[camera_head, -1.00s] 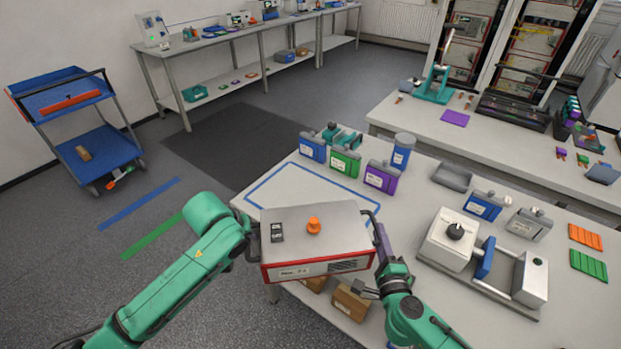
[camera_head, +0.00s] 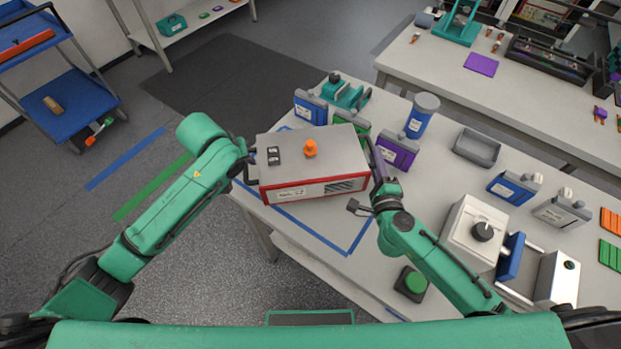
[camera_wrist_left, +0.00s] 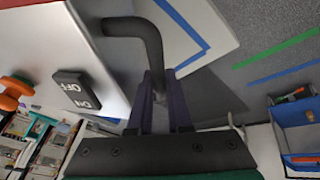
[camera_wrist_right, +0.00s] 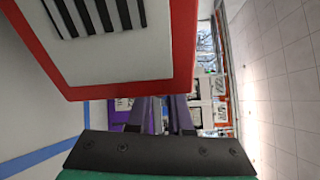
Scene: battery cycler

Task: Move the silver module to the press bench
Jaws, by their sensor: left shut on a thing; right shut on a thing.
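The module is level over the grey-white bench (camera_head: 400,250), overlapping the back part of a blue tape outline (camera_head: 310,232). I cannot tell whether its underside touches the bench.
Blue, green and purple packs (camera_head: 397,152) and a blue-grey cylinder (camera_head: 422,115) stand close behind and right of the module. A white press-like device (camera_head: 476,232) and a green button (camera_head: 412,283) are at the right. The front of the taped area is clear.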

